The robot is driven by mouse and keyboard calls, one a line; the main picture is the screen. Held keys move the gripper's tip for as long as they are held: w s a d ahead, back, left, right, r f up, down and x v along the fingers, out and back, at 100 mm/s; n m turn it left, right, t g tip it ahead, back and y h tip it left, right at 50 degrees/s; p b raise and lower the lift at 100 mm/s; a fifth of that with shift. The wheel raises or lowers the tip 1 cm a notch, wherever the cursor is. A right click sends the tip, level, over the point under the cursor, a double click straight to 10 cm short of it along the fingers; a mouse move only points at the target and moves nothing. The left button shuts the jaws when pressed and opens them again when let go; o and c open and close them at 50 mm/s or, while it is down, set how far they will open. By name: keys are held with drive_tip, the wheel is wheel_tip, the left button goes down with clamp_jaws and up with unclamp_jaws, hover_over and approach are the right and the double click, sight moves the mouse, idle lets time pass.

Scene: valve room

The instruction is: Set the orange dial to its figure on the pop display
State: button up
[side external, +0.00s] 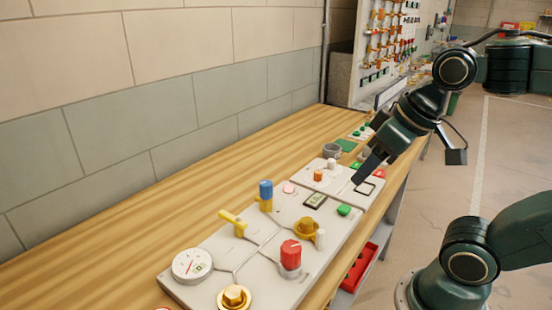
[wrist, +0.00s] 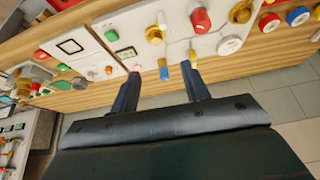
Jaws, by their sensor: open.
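The orange dial (side external: 317,175) is a small knob on the white panel at the middle of the side view, near a white knob (side external: 331,164). An orange knob (wrist: 108,70), seemingly the same dial, shows left of the fingers in the wrist view. A small grey-green display (side external: 315,200) sits on the nearer panel and also shows in the wrist view (wrist: 126,53); its figures are too small to read, and I cannot tell whether it is the pop display. My gripper (side external: 366,168) is open and empty, above the panels' right side. Its two fingers (wrist: 162,78) are apart in the wrist view.
The nearer panel (side external: 210,243) carries a round gauge (side external: 192,265), a red knob (side external: 290,254), a blue-topped valve (side external: 266,193), a yellow lever (side external: 232,222) and a green button (side external: 344,210). A grey cup (side external: 332,150) stands farther back. The wooden bench (side external: 140,240) is bare along the wall.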

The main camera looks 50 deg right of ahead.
drive_tip(key=w+d+r+m+g, duration=0.1)
drive_tip(key=w+d+r+m, duration=0.2)
drive_tip(key=w, duration=0.4)
drive_tip(key=m+g, duration=0.4)
drive_tip(key=m, duration=0.6)
hover_over(318, 172)
wheel_tip(318, 172, down, 10)
drive_tip(key=shift+d+r, duration=0.15)
drive_tip(key=shift+r, duration=0.1)
drive_tip(key=shift+f, duration=0.15)
wheel_tip(318, 172, down, 14)
drive_tip(key=shift+r, duration=0.25)
drive_tip(key=c, duration=1)
